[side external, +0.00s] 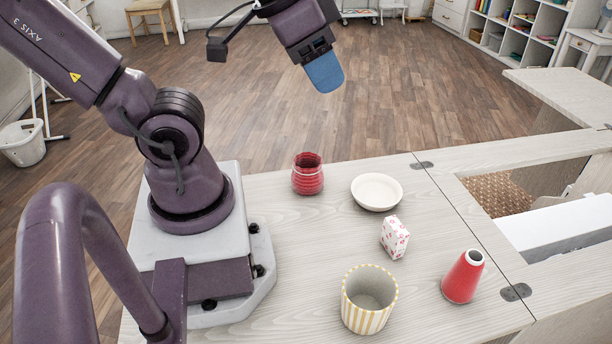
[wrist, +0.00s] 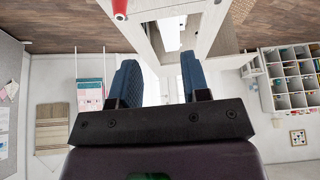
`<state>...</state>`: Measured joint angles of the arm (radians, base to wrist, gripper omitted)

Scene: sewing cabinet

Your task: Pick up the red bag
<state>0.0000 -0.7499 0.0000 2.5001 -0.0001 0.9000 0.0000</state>
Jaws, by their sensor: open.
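No plain red bag shows; the nearest match is a small white box-shaped packet with a red-pink pattern (side external: 394,238), standing upright on the table. A red ribbed jar (side external: 308,178) stands near the table's back edge, left of a white bowl. A red cone (side external: 463,277) stands at the front right; what looks like its tip is at the top edge of the wrist view (wrist: 120,9). My gripper (side external: 325,76) is raised high beyond the table's back edge, far from these things. In the wrist view its blue fingers (wrist: 162,75) are apart with nothing between them.
A white bowl (side external: 377,192) stands behind the packet and a yellow-striped cup (side external: 369,300) in front of it. The pale wood table (side external: 300,245) is clear between the jar and the cup. A recessed opening (side external: 497,195) lies at the right.

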